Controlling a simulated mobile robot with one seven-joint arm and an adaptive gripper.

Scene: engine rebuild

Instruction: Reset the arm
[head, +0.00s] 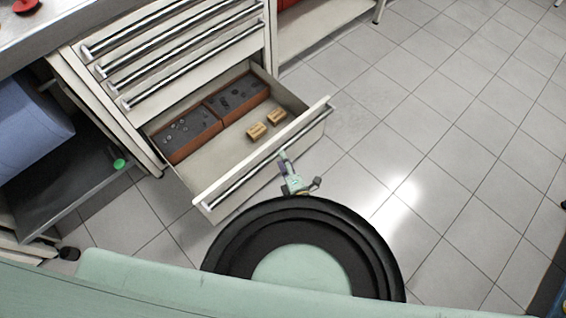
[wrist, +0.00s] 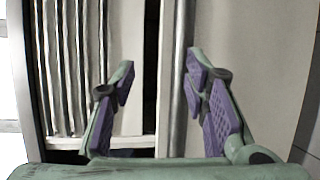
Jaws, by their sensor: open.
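My gripper (head: 289,172), mint green, is just outside the front of the open drawer (head: 221,197), close to its long bar handle (head: 258,168). In the wrist view my gripper (wrist: 160,62) has its two purple-padded fingers wide apart with nothing held between them. The drawer's handle bar (wrist: 178,80) runs upright in that view, behind the gap and close to the right finger. I cannot tell whether the finger touches it.
The drawer holds two brown trays of small dark parts (head: 186,136) (head: 237,95) and two small tan boxes (head: 257,131) (head: 277,116). Shut drawers (head: 170,45) stand above. A blue object (head: 30,125) sits at left. The tiled floor (head: 430,110) at right is clear.

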